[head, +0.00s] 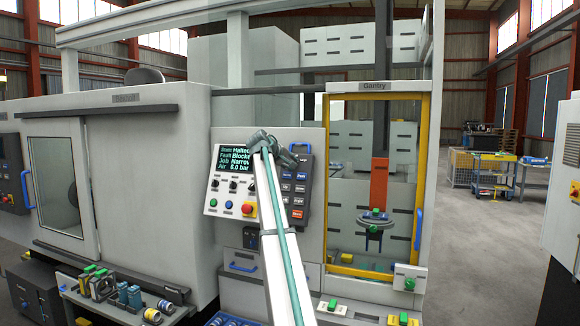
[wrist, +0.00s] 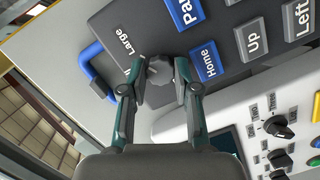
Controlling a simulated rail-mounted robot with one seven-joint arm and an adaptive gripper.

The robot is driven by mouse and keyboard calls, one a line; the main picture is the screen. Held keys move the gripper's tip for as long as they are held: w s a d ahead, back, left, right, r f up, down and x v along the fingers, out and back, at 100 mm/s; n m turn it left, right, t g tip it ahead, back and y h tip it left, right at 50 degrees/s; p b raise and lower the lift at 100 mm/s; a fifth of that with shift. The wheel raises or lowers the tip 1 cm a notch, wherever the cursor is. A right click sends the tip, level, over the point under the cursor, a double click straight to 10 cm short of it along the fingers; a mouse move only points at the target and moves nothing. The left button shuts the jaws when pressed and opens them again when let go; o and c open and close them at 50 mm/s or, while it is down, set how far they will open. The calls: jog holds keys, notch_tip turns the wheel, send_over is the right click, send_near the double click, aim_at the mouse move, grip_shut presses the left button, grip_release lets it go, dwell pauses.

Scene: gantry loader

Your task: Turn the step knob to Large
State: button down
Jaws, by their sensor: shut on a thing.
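The grey step knob (wrist: 159,69) sits on the dark pendant keypad (wrist: 240,45) in the wrist view, with the printed word "Large" just up and left of it. My gripper (wrist: 161,85) is shut on the knob, one finger on each side. The knob's pointer direction cannot be made out. In the head view my gripper (head: 280,150) is at the top of the control panel, and my gripper and arm hide the knob there.
The panel screen (head: 232,158) reads Halted, Blocked, Narrow, 6.0 bar. A blue handle (wrist: 92,65) stands beside the keypad. The yellow-framed gantry door (head: 423,180) is to the right.

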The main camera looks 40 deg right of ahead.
dwell(0.3)
jog(key=c, duration=0.8)
grip_release()
jog(key=shift+c, duration=0.2)
jog(key=shift+a, duration=0.1)
jog(key=v, duration=1.2)
